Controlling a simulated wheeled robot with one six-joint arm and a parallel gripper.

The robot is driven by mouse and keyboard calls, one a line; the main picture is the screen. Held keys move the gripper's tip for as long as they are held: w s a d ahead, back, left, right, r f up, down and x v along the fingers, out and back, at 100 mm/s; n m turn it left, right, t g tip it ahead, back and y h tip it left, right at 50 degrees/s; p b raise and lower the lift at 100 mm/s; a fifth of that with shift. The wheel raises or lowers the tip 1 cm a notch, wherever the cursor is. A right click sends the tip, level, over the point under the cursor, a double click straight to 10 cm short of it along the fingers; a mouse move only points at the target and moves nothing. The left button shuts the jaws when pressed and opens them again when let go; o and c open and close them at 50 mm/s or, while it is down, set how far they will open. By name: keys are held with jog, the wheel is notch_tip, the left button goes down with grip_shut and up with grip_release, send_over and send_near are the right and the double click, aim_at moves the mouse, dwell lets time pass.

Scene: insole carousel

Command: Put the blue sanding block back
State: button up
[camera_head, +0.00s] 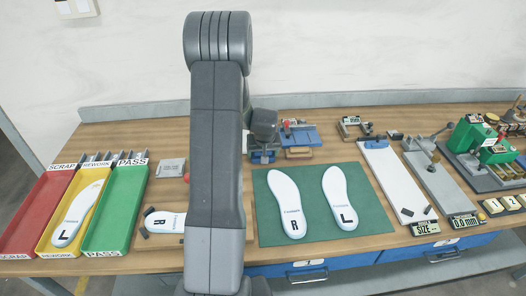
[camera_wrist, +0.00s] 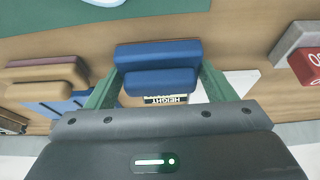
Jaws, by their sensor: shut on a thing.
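My gripper (camera_wrist: 158,72) is shut, with its green fingers on either side of a blue sanding block (camera_wrist: 160,82). In the wrist view the block shows as two stacked blue bands, and I cannot tell whether both belong to one piece. A HEIGHT label (camera_wrist: 166,99), upside down, shows just behind it. In the head view my gripper (camera_head: 263,153) is at the back of the bench, behind the green mat and left of the blue fixture. My own arm hides much of it there, and only bits of blue show beneath it. I cannot tell whether the block touches the bench.
A blue fixture (camera_head: 298,136) with tan blocks (camera_wrist: 45,72) stands close beside my gripper. The green mat (camera_head: 315,232) with two white insoles lies in front. Red (camera_head: 35,210), yellow and green trays are at left. A grey block with a red part (camera_wrist: 308,65) stands opposite the fixture.

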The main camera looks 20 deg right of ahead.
jog(key=shift+f+b, duration=0.15)
jog(key=shift+b, duration=0.15)
jog(key=o, duration=0.9)
jog(key=shift+o, duration=0.2)
jog(key=shift+s+r, duration=0.1)
jog(key=shift+r, duration=0.3)
jog(key=b+v, duration=0.1)
jog(key=v, duration=1)
jog(key=shift+r, duration=0.3)
jog(key=shift+s+a, duration=0.15)
jog(key=shift+a, duration=0.05)
